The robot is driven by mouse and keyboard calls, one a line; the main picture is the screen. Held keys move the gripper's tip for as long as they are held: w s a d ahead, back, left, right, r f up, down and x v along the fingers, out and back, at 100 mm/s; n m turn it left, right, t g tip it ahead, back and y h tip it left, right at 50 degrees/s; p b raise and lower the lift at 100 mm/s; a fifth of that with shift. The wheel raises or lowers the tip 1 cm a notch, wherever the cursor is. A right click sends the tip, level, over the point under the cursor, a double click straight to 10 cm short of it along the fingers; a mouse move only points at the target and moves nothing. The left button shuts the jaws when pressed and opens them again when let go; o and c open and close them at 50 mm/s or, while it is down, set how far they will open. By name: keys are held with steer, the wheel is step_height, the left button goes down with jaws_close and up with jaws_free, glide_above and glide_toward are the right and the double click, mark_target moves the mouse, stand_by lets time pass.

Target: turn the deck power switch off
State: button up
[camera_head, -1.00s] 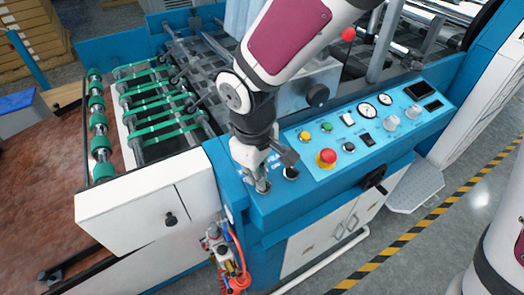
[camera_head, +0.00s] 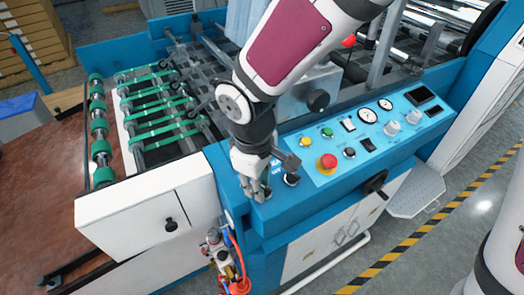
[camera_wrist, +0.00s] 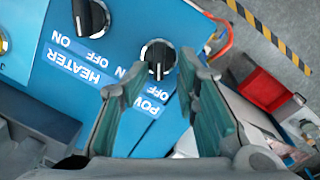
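The deck power switch (camera_wrist: 158,57) is a round black knob above a blue POWER label (camera_wrist: 150,105) with ON and OFF. The label reads upside down in the wrist view. The knob's white mark points down in that picture, roughly toward OFF. My gripper (camera_wrist: 160,68) is open, with one finger on each side of the knob; whether the fingers touch it I cannot tell. In the head view my gripper (camera_head: 257,192) points down at the near left end of the blue control panel (camera_head: 310,198) and mostly hides the power knob.
The heater knob (camera_wrist: 90,18) is close beside the power knob; it also shows in the head view (camera_head: 291,180). A red emergency button (camera_head: 327,162), small buttons and gauges lie farther right on the panel. Orange hoses (camera_head: 238,270) hang below its left end.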

steer(key=shift+a+r, duration=0.1)
steer(key=shift+r, duration=0.5)
step_height(320, 180, up, 11)
steer(key=s, duration=0.1)
steer(key=shift+a, duration=0.2)
steer(key=shift+d, duration=0.1)
steer(key=s+d+r+m+t, duration=0.1)
steer(key=s+d+r+m, duration=0.1)
steer(key=d, duration=0.5)
steer(key=s+d+r+m+t, duration=0.1)
steer(key=s+d+m, duration=0.4)
steer(key=d, duration=0.3)
steer(key=s+d+r+m+t, duration=0.1)
steer(key=s+d+m, duration=0.3)
steer(key=d, duration=0.4)
steer(key=shift+r+m+y, duration=0.3)
steer(key=shift+r+m, duration=0.5)
steer(key=shift+m, duration=0.1)
steer(key=shift+d, duration=0.1)
